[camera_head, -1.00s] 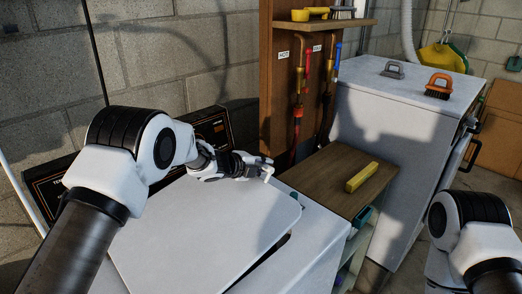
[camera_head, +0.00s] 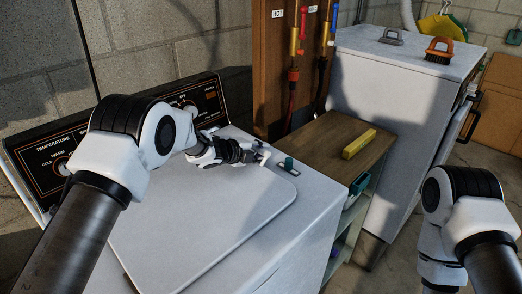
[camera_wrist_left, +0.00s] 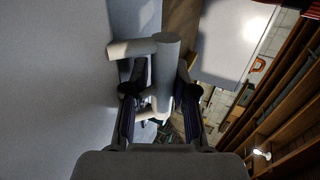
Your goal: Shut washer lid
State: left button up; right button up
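The washer lid (camera_head: 215,220) is a white rounded panel lying flat on or very close to the white washer top (camera_head: 312,215). A thin dark line runs along its right edge. My left gripper (camera_head: 256,156) is above the lid's back right part, with its fingers pointing right. In the left wrist view its two dark fingers (camera_wrist_left: 158,88) are on either side of a white T-shaped pipe piece (camera_wrist_left: 163,65), and seem closed on it. Whether the gripper touches the lid I cannot tell. My right arm shows at the right edge; its gripper is out of view.
The black control panel (camera_head: 55,165) stands behind the lid. A small teal item (camera_head: 289,163) sits near the washer's back right corner. A wooden-topped shelf (camera_head: 325,145) with a yellow block (camera_head: 359,143) and a white cabinet (camera_head: 395,95) stand to the right.

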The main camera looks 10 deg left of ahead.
pick_arm(q)
jog(key=shift+s+f, duration=0.2)
jog(key=shift+f, duration=0.25)
jog(key=v, duration=1.2)
jog(key=shift+w+r, duration=0.2)
jog(key=shift+r, duration=0.15)
jog(key=shift+s, duration=0.1)
